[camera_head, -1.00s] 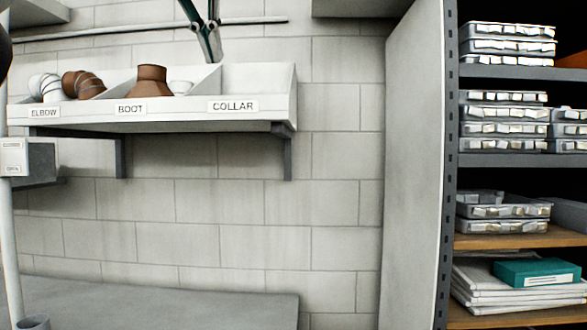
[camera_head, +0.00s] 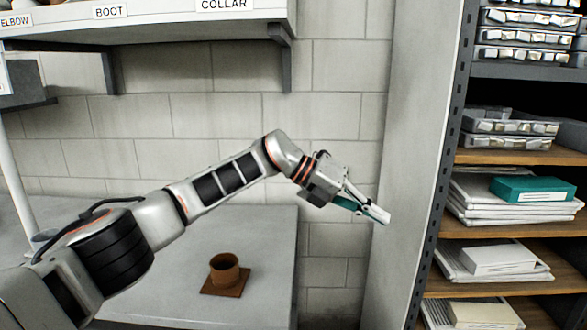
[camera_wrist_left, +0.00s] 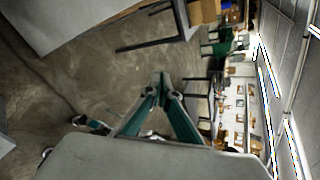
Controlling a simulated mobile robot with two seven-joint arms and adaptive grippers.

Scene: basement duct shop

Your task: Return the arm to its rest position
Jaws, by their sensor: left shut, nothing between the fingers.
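My left arm comes in from the left in the head view and reaches across above the grey worktop. My left gripper (camera_head: 384,218) is at its end, right of the worktop and in front of the pale side panel of the shelving. It is shut and empty. In the left wrist view its green fingers (camera_wrist_left: 160,80) meet at the tips, with open floor beyond them. My right gripper does not show.
A brown cup-shaped piece (camera_head: 225,269) stands on a brown square plate (camera_head: 223,289) on the worktop (camera_head: 262,240). A labelled bin shelf (camera_head: 190,30) hangs on the wall above. Shelving (camera_head: 515,230) with boxes and stacked papers stands at the right.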

